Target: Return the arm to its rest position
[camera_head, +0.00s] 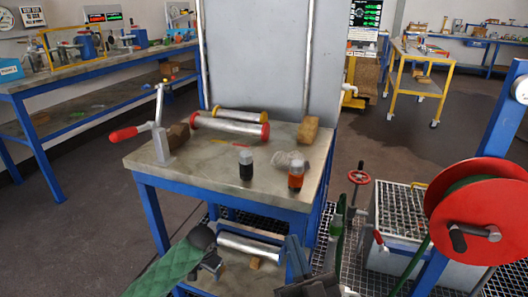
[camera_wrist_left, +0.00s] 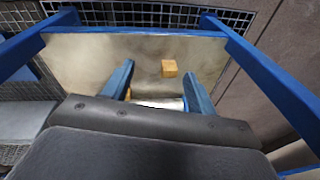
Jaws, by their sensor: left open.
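My left arm, in a green sleeve, comes in low on the left in the head view. Its gripper (camera_head: 212,263) is beside the left end of a silver vessel (camera_head: 250,247) on the lower shelf of the blue-framed table. In the left wrist view my left gripper (camera_wrist_left: 158,88) has its two blue fingers spread apart. Part of the silver vessel (camera_wrist_left: 160,103) shows between or below them; contact cannot be told. My right gripper (camera_head: 299,258) is low in the head view, right of that vessel. Its finger gap is unclear.
The table top (camera_head: 230,170) holds a red-flanged vessel (camera_head: 230,127), a red-handled lever clamp (camera_head: 158,135), two small jars and a block (camera_head: 308,129). A wooden block (camera_wrist_left: 169,68) lies on the lower shelf (camera_wrist_left: 90,60). A red hose reel (camera_head: 480,210) stands at right.

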